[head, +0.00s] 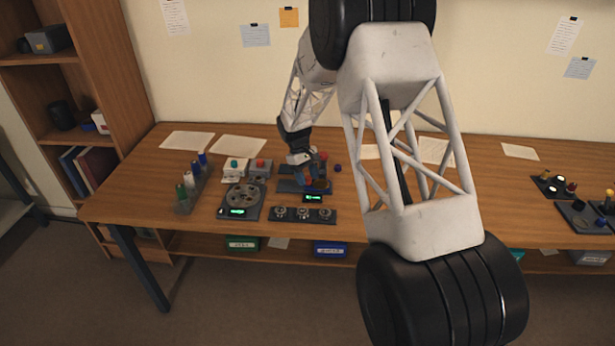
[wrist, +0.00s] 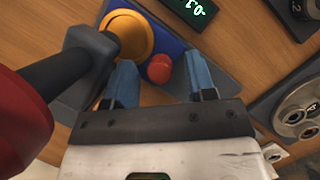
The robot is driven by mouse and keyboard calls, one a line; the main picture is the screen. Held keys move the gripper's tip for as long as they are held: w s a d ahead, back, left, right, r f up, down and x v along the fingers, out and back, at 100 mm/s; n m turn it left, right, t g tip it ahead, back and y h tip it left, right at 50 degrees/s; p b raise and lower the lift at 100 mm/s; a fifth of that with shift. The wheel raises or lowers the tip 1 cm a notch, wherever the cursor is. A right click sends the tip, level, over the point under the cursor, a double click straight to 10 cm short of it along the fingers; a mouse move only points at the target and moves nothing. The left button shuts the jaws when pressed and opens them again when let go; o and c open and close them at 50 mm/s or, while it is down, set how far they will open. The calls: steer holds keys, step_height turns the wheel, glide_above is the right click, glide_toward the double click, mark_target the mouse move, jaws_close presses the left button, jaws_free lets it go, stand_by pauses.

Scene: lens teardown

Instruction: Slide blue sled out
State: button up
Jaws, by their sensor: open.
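The blue sled (wrist: 170,44) shows in the wrist view as a flat blue plate on a grey base, beside a gold ring (wrist: 128,36). A red knob (wrist: 159,68) stands near the sled's edge. My gripper (wrist: 160,84) is open, with one blue finger on each side of the red knob and a visible gap to both. In the head view my gripper (head: 314,182) is low over the dark fixture (head: 288,187), and its fingers and wrist hide most of the sled there. Contact with the knob cannot be seen.
A dark lever with a large red grip (wrist: 22,125) stands close at left in the wrist view. A lit display (wrist: 195,10) sits beyond the sled. A round dial unit (head: 243,195) and a tray of small rings (head: 304,215) lie near. The bench right of the fixture is partly hidden by my arm.

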jaws_close()
stand_by(0.3)
steer(key=a, duration=0.9)
steer(key=shift+a, duration=0.3)
jaws_free()
steer(key=shift+r, duration=0.1)
steer(key=v, duration=0.7)
steer(key=shift+r, duration=0.2)
